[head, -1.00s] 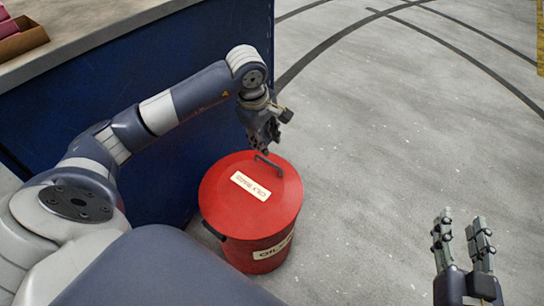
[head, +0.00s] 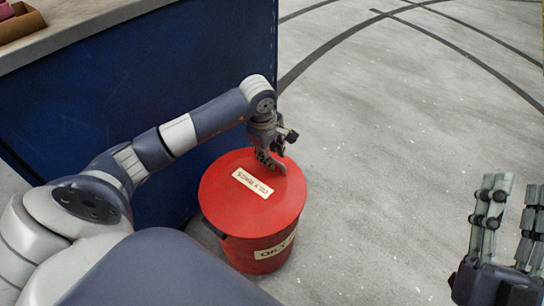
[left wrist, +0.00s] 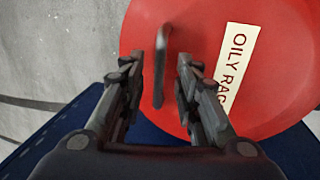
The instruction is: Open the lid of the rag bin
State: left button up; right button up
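The red rag bin (head: 262,230) stands on the floor beside the blue bench, with its round red lid (head: 232,200) lying flat and closed on top. The lid carries an "OILY RAGS" label, which also shows in the left wrist view (left wrist: 236,70). My left gripper (head: 270,162) is over the far edge of the lid and hides most of the handle in the head view. In the left wrist view the dark bar handle (left wrist: 160,68) lies between the two open fingers, with a gap on each side. My right gripper (head: 508,225) is open and empty at the lower right.
The blue bench (head: 110,105) with a grey top stands left of and behind the bin. A small box (head: 20,22) sits on its top. The grey floor to the right of the bin is clear, with dark curved lines on it.

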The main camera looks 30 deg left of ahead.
pick_arm(q)
jog(key=shift+f, duration=0.4)
grip_shut()
jog(key=shift+w, duration=0.1)
